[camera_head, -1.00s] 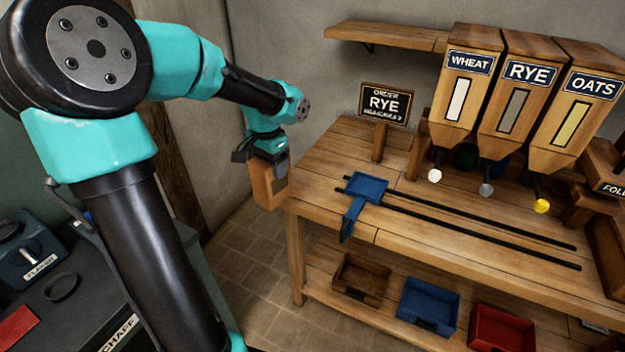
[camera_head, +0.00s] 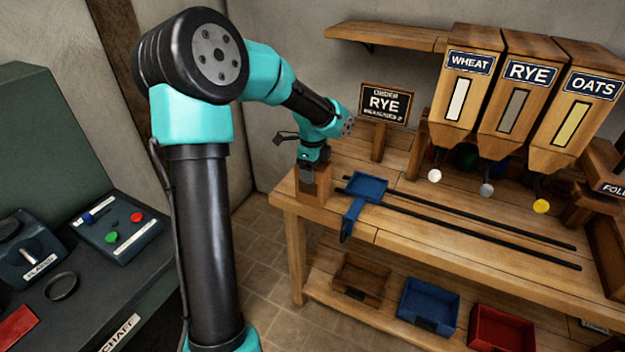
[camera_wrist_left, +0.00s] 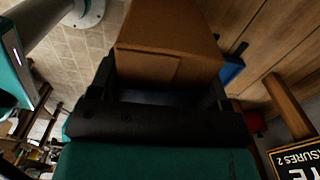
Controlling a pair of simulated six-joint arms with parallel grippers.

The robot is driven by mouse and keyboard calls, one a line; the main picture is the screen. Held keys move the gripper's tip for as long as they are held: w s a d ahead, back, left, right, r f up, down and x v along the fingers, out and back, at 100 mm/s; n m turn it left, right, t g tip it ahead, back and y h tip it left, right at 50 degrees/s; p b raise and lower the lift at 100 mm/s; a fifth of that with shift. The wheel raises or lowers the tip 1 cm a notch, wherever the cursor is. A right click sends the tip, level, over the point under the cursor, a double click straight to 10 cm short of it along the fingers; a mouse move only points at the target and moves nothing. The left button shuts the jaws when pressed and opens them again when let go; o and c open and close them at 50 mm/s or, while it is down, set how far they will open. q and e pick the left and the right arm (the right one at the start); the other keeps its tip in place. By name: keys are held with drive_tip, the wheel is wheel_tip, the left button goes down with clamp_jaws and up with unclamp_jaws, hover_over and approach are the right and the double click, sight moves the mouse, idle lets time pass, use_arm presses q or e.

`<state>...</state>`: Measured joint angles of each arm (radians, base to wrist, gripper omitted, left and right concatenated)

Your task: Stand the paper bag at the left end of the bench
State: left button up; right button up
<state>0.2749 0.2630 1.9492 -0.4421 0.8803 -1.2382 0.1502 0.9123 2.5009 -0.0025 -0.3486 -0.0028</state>
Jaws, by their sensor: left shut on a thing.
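The brown paper bag (camera_head: 313,186) is upright at the left end of the wooden bench (camera_head: 408,243), left of the blue carriage. My left gripper (camera_head: 313,166) comes down on it from above and is shut on its upper part. In the left wrist view the bag (camera_wrist_left: 170,52) fills the space between the two dark fingers (camera_wrist_left: 165,85). I cannot tell whether its base touches the bench top. My right gripper is not in view.
A blue carriage (camera_head: 367,187) sits on dark rails just right of the bag. The order sign (camera_head: 385,104) reads RYE and stands behind. Hoppers (camera_head: 525,90) hang at right. Trays, one of them blue (camera_head: 427,304), lie on the lower shelf.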

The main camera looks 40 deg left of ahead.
use_arm(q)
drive_tip(key=shift+w+f, duration=0.1)
drive_tip(key=shift+w, duration=0.05)
drive_tip(key=w+a+f, duration=0.1)
drive_tip(key=w+a, duration=1)
drive_tip(key=shift+w+f, duration=0.15)
drive_tip(key=shift+f, duration=0.1)
drive_tip(key=shift+a, duration=0.1)
drive_tip(key=shift+f, duration=1.75)
drive_tip(key=shift+f, duration=0.1)
